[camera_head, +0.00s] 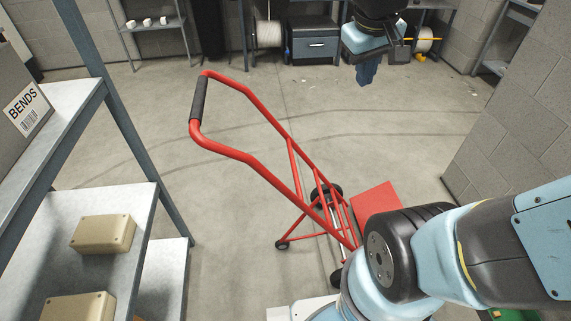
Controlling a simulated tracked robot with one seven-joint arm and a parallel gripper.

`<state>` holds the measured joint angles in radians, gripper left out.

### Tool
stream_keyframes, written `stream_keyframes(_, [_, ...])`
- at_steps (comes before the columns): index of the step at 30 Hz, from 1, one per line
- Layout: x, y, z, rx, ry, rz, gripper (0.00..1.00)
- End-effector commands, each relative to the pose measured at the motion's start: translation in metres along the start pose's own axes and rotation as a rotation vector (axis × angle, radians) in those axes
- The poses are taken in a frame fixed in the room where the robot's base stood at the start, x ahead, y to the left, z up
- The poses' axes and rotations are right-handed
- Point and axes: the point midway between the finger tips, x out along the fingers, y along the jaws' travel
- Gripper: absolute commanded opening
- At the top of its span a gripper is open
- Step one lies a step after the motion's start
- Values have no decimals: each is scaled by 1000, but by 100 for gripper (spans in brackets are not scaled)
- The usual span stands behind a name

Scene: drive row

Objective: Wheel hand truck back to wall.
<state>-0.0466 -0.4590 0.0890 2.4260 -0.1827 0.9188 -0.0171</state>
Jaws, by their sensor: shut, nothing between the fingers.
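The red hand truck (270,170) stands on the concrete floor in the middle of the head view. It is tilted, with its black-gripped handle (199,97) raised toward the upper left. Its wheels and small rear castors are low, and its red toe plate (377,200) shows at the right. My arm hides part of its lower end. My gripper (365,76) is at the top right of centre, pointing down, shut and empty. It is apart from the handle, well to its right in the picture.
A grey shelf rack (130,130) with tan boxes (103,234) and a BENDS carton (22,100) stands close at left. A block wall (520,110) is at right. Cable spools (266,34) and a grey cabinet (315,45) line the back. The floor between is clear.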

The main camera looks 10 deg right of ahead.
Motion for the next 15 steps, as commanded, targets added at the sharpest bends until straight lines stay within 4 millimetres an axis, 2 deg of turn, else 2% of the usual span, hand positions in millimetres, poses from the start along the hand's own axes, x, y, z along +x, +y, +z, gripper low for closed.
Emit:
stream_keyframes(8, [52,-15,-40,-234,-154,63,0])
stream_keyframes(15, [101,-37,-70,-444,-265,99,0])
